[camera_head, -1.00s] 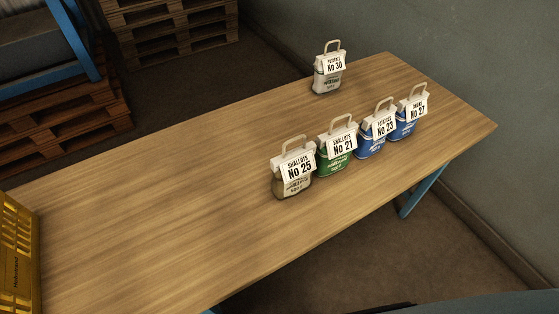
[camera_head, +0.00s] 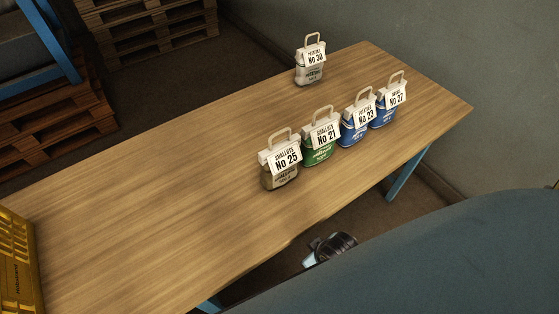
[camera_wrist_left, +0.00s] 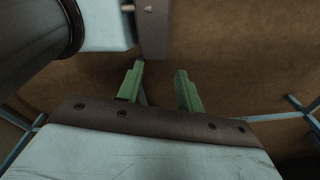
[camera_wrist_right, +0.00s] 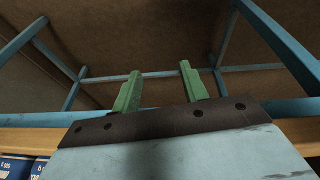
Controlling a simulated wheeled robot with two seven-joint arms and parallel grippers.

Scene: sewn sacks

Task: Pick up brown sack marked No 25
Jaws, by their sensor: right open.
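The brown sack marked No 25 (camera_head: 279,181) stands upright on the wooden table, at the near left end of a row of sacks. Its white label reads Shallots No 25, and a pale loop handle rises above it. My right gripper (camera_wrist_right: 160,68) is open and empty in the right wrist view, with blue table frame bars beyond it. My left gripper (camera_wrist_left: 160,70) is open and empty in the left wrist view, over brown floor. Neither gripper's fingers can be made out in the head view, and neither touches the sack.
The green No 21 sack (camera_head: 319,153) stands close beside it, then blue No 23 (camera_head: 354,133) and blue No 27 (camera_head: 383,114). A white No 30 sack (camera_head: 310,75) stands apart at the back. A yellow crate (camera_head: 18,262) is at the left. The table's left half (camera_head: 130,210) is bare.

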